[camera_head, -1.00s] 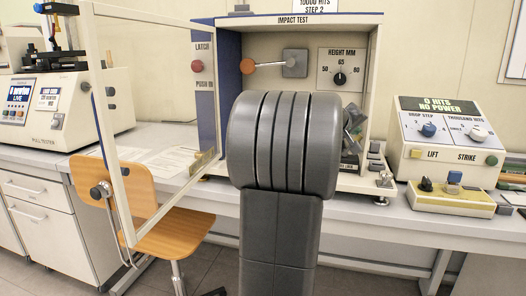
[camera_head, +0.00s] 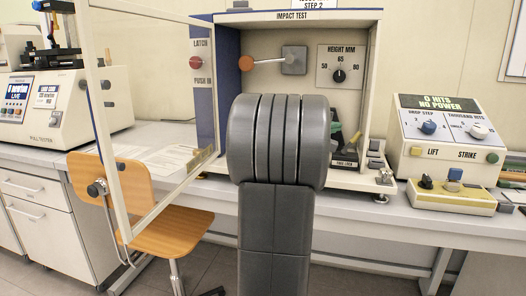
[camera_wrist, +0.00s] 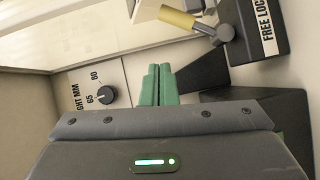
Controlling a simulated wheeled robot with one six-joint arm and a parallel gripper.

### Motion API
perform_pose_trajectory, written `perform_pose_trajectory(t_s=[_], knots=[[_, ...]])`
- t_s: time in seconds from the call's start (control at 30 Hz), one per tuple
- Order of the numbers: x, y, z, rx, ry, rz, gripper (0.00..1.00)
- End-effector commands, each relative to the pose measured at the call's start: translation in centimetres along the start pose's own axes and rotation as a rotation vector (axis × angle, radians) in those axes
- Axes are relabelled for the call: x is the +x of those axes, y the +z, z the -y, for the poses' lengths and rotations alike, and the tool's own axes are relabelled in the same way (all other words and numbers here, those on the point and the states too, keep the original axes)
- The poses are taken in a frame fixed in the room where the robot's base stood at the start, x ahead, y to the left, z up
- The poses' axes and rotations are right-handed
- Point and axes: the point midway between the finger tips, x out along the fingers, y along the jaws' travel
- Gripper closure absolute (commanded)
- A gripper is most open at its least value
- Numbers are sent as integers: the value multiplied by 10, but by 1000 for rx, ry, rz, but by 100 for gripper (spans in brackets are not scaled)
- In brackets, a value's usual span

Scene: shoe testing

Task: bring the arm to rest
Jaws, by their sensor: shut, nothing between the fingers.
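My gripper (camera_wrist: 158,85) shows in the wrist view as two green fingers pressed together, shut with nothing between them. It points toward the inside of the impact test cabinet (camera_head: 376,80). A height knob (camera_wrist: 105,95) lies to the left of the fingers in that view. A lever with a yellow handle (camera_wrist: 190,20) and a dark block marked FREE LOC (camera_wrist: 262,40) are beyond and to the right. In the head view my grey arm stands upright before the cabinet and hides much of its lower interior and most of the gripper.
The clear door (camera_head: 152,110) of the cabinet stands open at the left, with an orange chair (camera_head: 165,228) below it. A control box (camera_head: 440,140) and a yellow-topped pendant (camera_head: 450,198) are on the bench to the right. A pull tester (camera_head: 45,125) stands at the left.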

Motion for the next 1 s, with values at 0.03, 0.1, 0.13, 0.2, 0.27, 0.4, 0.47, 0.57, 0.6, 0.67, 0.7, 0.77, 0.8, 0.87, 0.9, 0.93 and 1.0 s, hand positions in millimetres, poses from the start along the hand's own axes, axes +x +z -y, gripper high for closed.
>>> perform_pose_trajectory(t_s=[0.03,0.1,0.13,0.2,0.27,0.4,0.47,0.57,0.6,0.67,0.7,0.77,0.8,0.87,0.9,0.93,1.0], knots=[[-1,-2,2,-25,15,-2,100],[-3,-4,3,-62,40,0,100],[-4,-6,4,-79,51,-1,100],[-5,-8,6,-116,76,0,100],[-7,-11,9,-149,97,-1,100],[-10,-15,14,-228,151,0,100],[-11,-17,17,-262,173,-1,100],[-13,-20,21,-320,213,-1,100],[-14,-21,24,-342,227,-1,100],[-15,-23,26,-373,248,-1,100],[-16,-23,28,-390,261,0,100],[-16,-24,31,-414,277,-1,100],[-16,-25,32,-428,287,0,100],[-17,-25,34,-444,297,0,100],[-17,-25,35,-451,303,0,100],[-17,-26,35,-456,308,0,100],[-18,-26,36,-463,313,0,100]])
